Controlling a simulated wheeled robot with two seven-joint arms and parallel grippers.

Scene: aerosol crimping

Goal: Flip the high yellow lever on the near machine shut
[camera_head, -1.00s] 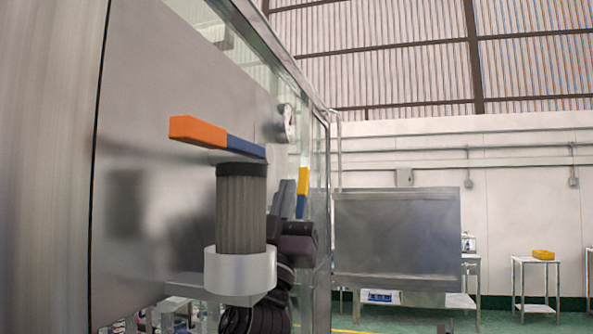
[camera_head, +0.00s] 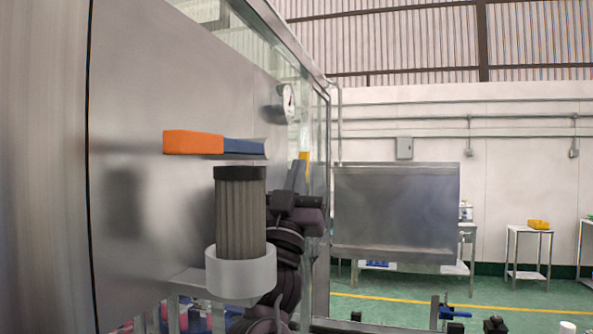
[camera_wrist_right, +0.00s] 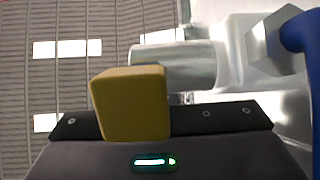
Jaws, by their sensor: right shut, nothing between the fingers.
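The yellow lever with a blue lower part stands on the side of the near machine. In the head view only its yellow top (camera_head: 304,156) shows, behind my right gripper (camera_head: 298,170), which hides the blue part. My right gripper is shut and empty, pointing up beside the lever. In the right wrist view the yellow end (camera_wrist_right: 132,105) is close in front of the gripper's dark body. I cannot tell whether they touch. My left gripper is not in view.
An orange and blue lever (camera_head: 195,142) lies level on the machine's metal panel (camera_head: 150,230). A ribbed cylinder in a white collar (camera_head: 240,272) stands left of my right arm. A round gauge (camera_head: 289,100) sits above. Open floor with tables lies to the right.

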